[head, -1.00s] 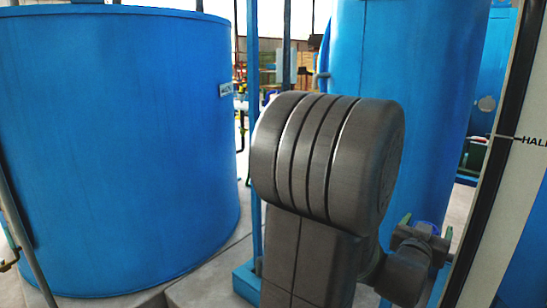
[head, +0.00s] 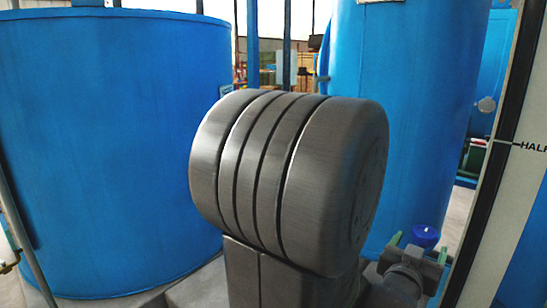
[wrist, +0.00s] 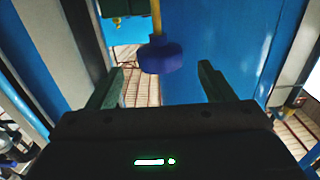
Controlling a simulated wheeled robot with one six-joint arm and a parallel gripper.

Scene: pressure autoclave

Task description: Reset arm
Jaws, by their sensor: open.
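My gripper (head: 420,246) is at the lower right of the head view, partly behind my large grey arm joint. In the wrist view my gripper (wrist: 161,69) has its two green fingers spread wide, with nothing held. A blue knob (wrist: 162,55) on a yellow stem (wrist: 156,18) shows in the gap between the fingertips, apart from both fingers. How far ahead of the tips it lies I cannot tell. The blue knob (head: 426,235) also shows just above my gripper in the head view.
A large blue tank (head: 110,150) fills the left. Another tall blue tank (head: 415,110) stands behind my arm. A pale gauge board (head: 515,185) marked "HALF" with a dark edge stands close at the right. Grey floor shows low between them.

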